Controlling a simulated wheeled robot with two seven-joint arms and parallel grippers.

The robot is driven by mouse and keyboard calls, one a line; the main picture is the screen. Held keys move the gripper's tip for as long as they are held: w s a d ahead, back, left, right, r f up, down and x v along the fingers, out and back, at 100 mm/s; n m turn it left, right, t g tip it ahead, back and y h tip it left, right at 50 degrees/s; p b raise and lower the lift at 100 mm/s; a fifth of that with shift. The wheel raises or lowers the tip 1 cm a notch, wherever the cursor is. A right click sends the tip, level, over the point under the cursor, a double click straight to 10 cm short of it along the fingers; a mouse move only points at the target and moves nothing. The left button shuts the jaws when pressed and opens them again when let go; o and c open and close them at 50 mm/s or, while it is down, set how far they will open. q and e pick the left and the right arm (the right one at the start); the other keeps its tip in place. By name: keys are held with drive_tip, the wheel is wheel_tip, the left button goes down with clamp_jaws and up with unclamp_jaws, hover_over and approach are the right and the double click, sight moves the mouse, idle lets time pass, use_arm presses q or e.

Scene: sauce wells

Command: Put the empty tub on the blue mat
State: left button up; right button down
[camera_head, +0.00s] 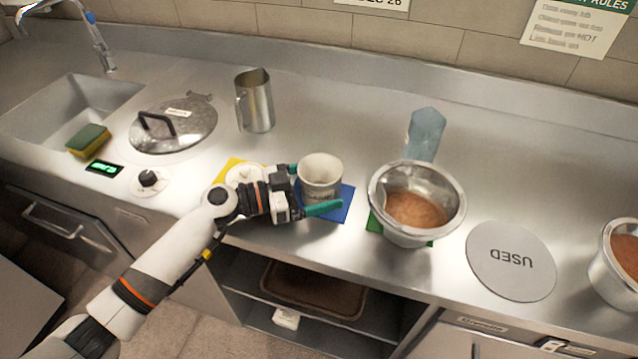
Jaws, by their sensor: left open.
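The white tub (320,172) looks empty inside and appears upright over the blue mat (345,205). The mat shows to its right and in front; whether its base rests fully on the mat is hard to tell. My left gripper (318,189) is open, with one teal finger on the tub's near side and the other at its far left side. Whether the fingers touch the tub cannot be seen. My right gripper is out of view.
A metal pan of reddish sauce (417,210) stands on a green mat (374,222) to the right. A yellow mat (228,164) with a white round item lies left. A metal pitcher (254,100) stands behind. A grey "USED" disc (510,262) lies right.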

use_arm(q)
drive_tip(key=b+v, duration=0.3)
drive_tip(key=v, duration=0.8)
drive_tip(key=shift+r+b, duration=0.1)
drive_tip(key=shift+b, duration=0.25)
drive_tip(key=shift+s+a+r, duration=0.1)
drive_tip(key=shift+a+r, duration=0.05)
drive_tip(key=shift+a, duration=0.35)
drive_tip(key=shift+s, duration=0.1)
